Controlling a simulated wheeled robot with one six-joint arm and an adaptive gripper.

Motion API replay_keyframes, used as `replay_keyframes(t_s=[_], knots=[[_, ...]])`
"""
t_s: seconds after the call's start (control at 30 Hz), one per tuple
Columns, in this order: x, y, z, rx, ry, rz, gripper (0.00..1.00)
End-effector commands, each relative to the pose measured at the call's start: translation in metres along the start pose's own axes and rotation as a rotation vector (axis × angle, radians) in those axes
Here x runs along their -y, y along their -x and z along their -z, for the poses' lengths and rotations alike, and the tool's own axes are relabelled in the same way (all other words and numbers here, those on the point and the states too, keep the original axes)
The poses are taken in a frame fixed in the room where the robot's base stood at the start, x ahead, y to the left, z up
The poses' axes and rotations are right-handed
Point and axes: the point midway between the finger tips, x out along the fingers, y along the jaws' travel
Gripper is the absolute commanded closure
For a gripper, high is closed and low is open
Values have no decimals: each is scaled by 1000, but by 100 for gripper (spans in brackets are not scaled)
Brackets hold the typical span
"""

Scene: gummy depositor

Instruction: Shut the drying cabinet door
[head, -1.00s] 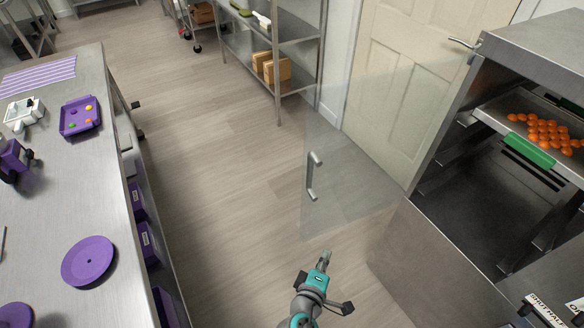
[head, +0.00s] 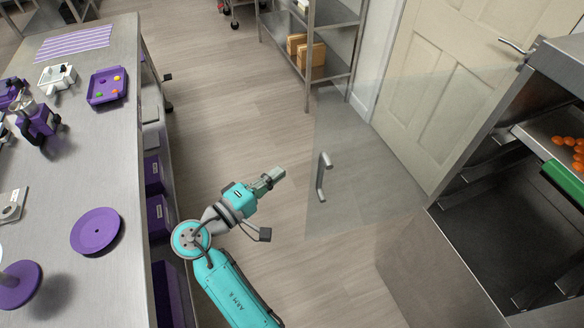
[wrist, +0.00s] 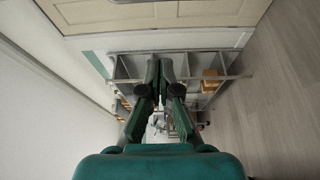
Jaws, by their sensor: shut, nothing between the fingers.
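The drying cabinet (head: 461,259) stands at the right of the head view, its inside exposed. Its clear glass door (head: 364,150) stands swung wide open, with a metal bar handle (head: 323,178) near its free edge. My gripper (head: 277,174) is shut and empty, to the left of the handle and apart from it in the picture. In the wrist view my gripper (wrist: 160,65) shows with its fingers together and nothing between them. I cannot make out the door handle in the wrist view.
A steel table (head: 60,215) with purple plates and trays runs along the left. A metal shelf rack (head: 309,85) with boxes stands at the back, beside a cream room door (head: 448,90). Bare floor (head: 240,120) lies between table and cabinet.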

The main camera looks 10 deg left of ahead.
Motion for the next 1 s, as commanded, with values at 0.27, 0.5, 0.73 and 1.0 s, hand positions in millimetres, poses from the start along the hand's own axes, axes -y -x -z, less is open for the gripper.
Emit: replay_keyframes(t_s=[0.27, 0.5, 0.73, 1.0], knots=[[0, -50, -1, 4, 0, 1, 100], [0, -94, -1, 3, 0, 1, 100], [2, -80, -29, -2, 0, 1, 100], [1, -77, -38, -1, 0, 1, 100]])
